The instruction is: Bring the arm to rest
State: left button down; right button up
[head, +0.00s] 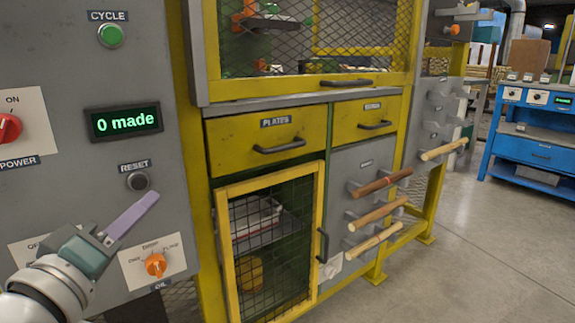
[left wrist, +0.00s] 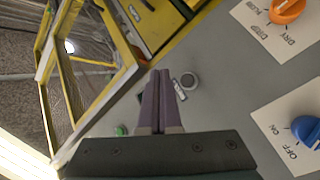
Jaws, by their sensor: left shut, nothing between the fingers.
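My left gripper (head: 153,198) is in the lower left of the head view, in front of the grey control panel (head: 65,75). Its two purple fingers are together with nothing between them. The fingertips point up and to the right, near the black reset button (head: 138,181) and above the orange oil knob (head: 155,264). In the left wrist view the shut fingers (left wrist: 160,75) stand in the middle, beside the round reset button (left wrist: 189,81). I cannot tell whether they touch the panel. My right gripper is in neither view.
The panel has a green cycle button (head: 111,35), a red power knob (head: 9,127) and a display (head: 124,121) reading "0 made". To the right are yellow drawers (head: 240,150), a mesh door (head: 262,290) and protruding wooden rods (head: 380,183). Open floor (head: 480,250) lies at the right.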

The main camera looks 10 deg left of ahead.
pick_arm(q)
jog(key=s+d+r+m+g+h+p, duration=0.1)
jog(key=s+d+r+m+g+p, duration=0.3)
jog(key=s+r+p, duration=0.65)
jog(key=s+d+r+m+g+p, duration=0.2)
jog(key=s+r+m+g+p, duration=0.35)
jog(key=p, duration=0.75)
jog(key=s+d+r+m+g+h+p, duration=0.1)
jog(key=s+d+r+m+g+p, duration=0.2)
jog(key=s+r+g+p, duration=0.55)
notch_tip(320, 180, up, 38)
jog(key=t+p, duration=0.2)
jog(key=p, duration=3.7)
jog(key=shift+s+f+t, duration=0.15)
jog(key=shift+f+t, duration=0.1)
jog(key=shift+t, duration=0.15)
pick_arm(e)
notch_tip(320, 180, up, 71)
pick_arm(q)
jog(key=shift+d, duration=0.1)
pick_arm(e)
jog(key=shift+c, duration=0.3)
